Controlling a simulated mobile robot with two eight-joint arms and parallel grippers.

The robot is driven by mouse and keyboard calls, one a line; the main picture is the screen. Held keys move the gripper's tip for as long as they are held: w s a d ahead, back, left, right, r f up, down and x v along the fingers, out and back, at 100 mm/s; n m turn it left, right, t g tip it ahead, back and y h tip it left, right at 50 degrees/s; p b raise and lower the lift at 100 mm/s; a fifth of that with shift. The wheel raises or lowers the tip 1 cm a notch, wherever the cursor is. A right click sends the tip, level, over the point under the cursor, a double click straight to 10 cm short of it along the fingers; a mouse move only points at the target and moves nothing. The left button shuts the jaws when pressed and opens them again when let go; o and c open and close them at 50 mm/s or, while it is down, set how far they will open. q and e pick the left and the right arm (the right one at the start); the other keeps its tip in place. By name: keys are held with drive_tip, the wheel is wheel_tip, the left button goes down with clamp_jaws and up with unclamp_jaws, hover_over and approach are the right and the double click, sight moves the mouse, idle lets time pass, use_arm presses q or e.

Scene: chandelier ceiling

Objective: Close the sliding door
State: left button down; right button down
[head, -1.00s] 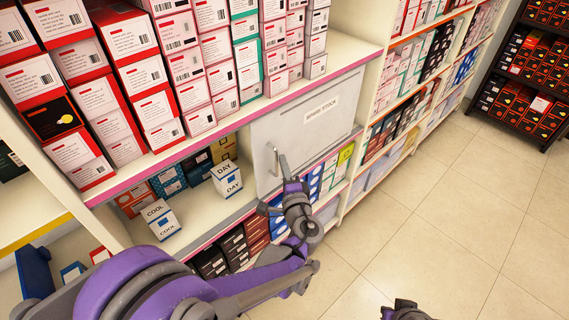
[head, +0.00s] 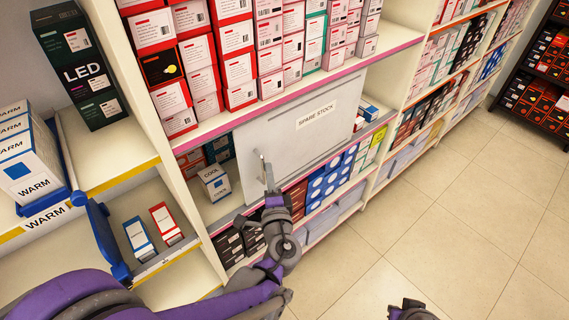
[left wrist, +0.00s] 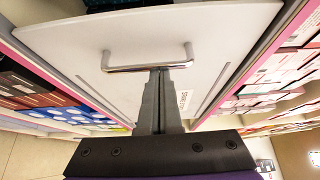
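The sliding door (head: 300,125) is a pale grey panel labelled SPARE STOCK, in the lower shelf bay. A gap stands open at its left, with a COOL box (head: 214,183) in it, and a smaller gap shows at its right end. Its upright metal handle (head: 265,172) is near the left edge; it spans the left wrist view (left wrist: 125,68). My left gripper (left wrist: 158,72) is at the handle, fingers close together on the bar; the exact grip is partly hidden. My right gripper (head: 408,309) shows only in part at the bottom edge, away from the door.
The shelf above (head: 290,97) holds stacked boxes. At the left, another shelf holds WARM boxes (head: 28,160), a black LED box (head: 82,65) and a blue-edged tray-like part (head: 108,240). Boxes sit below the door. The tiled floor (head: 440,230) at the right is clear.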

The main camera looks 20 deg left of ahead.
use_arm(q)
drive_tip(key=s+a+p, duration=0.1)
drive_tip(key=s+a, duration=0.7)
drive_tip(key=s, duration=0.3)
use_arm(e)
drive_tip(key=shift+w+r, duration=0.15)
drive_tip(key=shift+r, duration=0.45)
